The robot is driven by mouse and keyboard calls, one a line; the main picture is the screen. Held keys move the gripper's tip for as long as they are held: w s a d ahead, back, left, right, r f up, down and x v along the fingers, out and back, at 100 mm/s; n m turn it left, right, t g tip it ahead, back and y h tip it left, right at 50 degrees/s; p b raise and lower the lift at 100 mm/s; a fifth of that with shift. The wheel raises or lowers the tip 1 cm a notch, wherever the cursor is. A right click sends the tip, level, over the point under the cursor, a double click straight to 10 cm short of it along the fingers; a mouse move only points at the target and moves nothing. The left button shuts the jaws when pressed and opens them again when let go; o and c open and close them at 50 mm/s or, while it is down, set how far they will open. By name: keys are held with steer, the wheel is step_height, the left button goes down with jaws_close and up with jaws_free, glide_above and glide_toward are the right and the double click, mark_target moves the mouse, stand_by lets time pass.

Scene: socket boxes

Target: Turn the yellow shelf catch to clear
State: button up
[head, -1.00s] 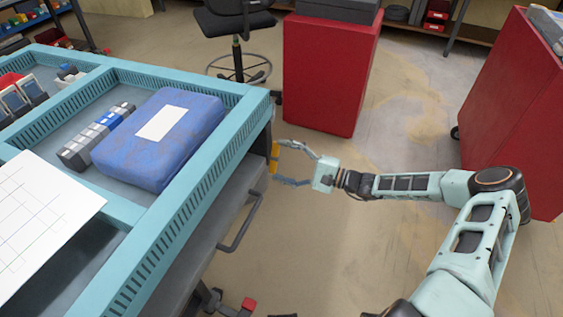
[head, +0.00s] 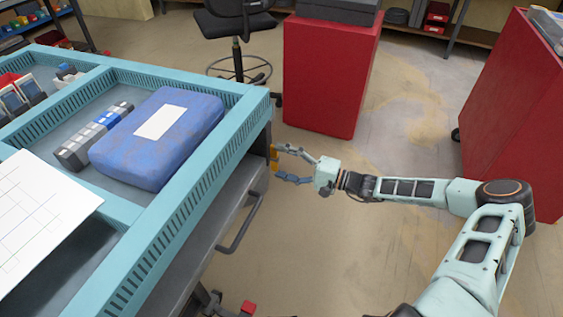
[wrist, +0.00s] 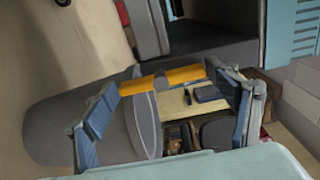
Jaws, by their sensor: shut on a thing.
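The yellow shelf catch (head: 274,158) is at the right end of the teal-topped bench, just below its corner. In the wrist view the catch (wrist: 184,75) is a yellow bar with a round hub at its middle, lying almost level across the picture. My gripper (head: 278,162) reaches it from the right. The fingertips partly hide the ends of the bar in the head view.
The teal bench rim (head: 190,190) runs beside my gripper. A dark bar handle (head: 240,222) sits below it on the bench side. A blue case (head: 160,165) lies in the bench tray. A red cabinet (head: 325,80) stands behind, with open floor around my arm.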

steer(key=o, duration=1.2)
steer(key=shift+c, duration=0.2)
steer(key=shift+d, duration=0.1)
steer(key=v, duration=1.2)
